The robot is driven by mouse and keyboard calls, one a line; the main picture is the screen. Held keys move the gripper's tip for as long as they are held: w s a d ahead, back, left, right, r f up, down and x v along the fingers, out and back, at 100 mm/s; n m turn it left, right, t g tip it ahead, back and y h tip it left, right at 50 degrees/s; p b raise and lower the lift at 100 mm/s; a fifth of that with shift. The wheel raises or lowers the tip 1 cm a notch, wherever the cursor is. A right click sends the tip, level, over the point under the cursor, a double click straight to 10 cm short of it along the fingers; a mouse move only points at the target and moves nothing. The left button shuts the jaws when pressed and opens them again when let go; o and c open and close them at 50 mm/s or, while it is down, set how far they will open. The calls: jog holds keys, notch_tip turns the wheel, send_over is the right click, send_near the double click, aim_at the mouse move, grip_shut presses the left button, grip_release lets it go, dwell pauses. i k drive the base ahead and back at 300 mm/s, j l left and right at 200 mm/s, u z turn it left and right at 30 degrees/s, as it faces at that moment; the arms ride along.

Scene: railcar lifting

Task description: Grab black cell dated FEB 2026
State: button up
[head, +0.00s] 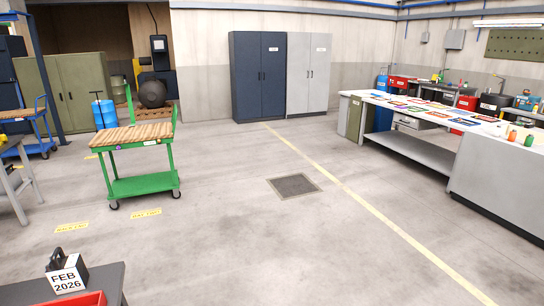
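A black cell (84,270) with a white label reading FEB 2026 (67,278) stands upright on a dark grey table (108,284) at the lower left of the head view. A dark handle-like part (57,258) rises from its top. The cell's lower front edge is close to a red container. My gripper is not in view, so nothing of its state shows.
A red bin (80,300) sits on the table in front of the cell, cut off by the picture's lower edge. A green cart (143,186) stands behind. A long workbench (410,150) fills the right. The middle floor (250,230) is clear, with a floor drain (295,186).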

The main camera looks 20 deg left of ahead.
aim_at(68, 274)
jog(key=i+j+u, duration=0.15)
jog(key=u, duration=0.3)
jog(key=i+u, duration=0.25)
jog(key=u, duration=0.2)
jog(key=i+u, duration=0.25)
jog(key=u, duration=0.2)
jog(key=i+u, duration=0.2)
jog(key=u, duration=0.25)
jog(key=i+l+u, duration=0.2)
jog(key=u, duration=0.2)
jog(key=i+l+u, duration=0.15)
jog(key=u, duration=0.3)
jog(key=i+l+u, duration=0.1)
jog(key=l+u, duration=0.35)
jog(key=i+l+u, duration=0.1)
jog(key=u, duration=0.35)
jog(key=i+l+u, duration=0.2)
jog(key=u, duration=0.25)
jog(key=i+l+u, duration=0.25)
jog(key=u, duration=0.2)
jog(key=i+l+u, duration=0.1)
jog(key=l+u, duration=0.2)
jog(key=u, duration=0.2)
jog(key=l+u, duration=0.3)
jog(key=u, duration=0.15)
jog(key=i, duration=0.05)
